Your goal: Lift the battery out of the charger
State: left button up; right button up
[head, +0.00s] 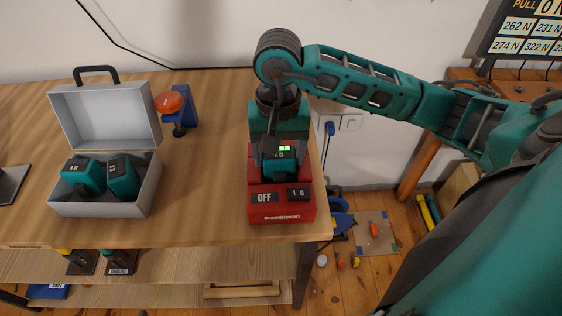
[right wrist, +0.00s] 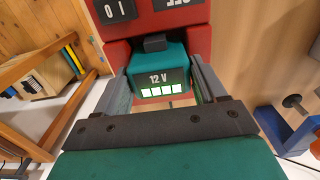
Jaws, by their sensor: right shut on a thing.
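The red charger (head: 282,205) stands on the workbench near its right edge, with an OFF label and a rocker switch on its front. The teal battery (head: 279,166) is in the charger, with green lights lit. In the right wrist view the battery (right wrist: 158,75) reads 12 V and shows several lit bars. My right gripper (head: 277,150) reaches down from above, its fingers on both sides of the battery. In the right wrist view the fingers of my right gripper (right wrist: 160,88) are shut on it. My left gripper is not in view.
An open grey case (head: 108,209) with two teal batteries stands on the left of the bench (head: 200,150). A blue plug (head: 330,128) sits in the wall socket. The bench between case and charger is clear.

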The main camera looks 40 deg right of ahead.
jog(key=shift+r+p, duration=1.95)
jog(key=shift+r, duration=1.6)
jog(key=shift+r, duration=0.2)
jog(key=shift+w+r, duration=0.1)
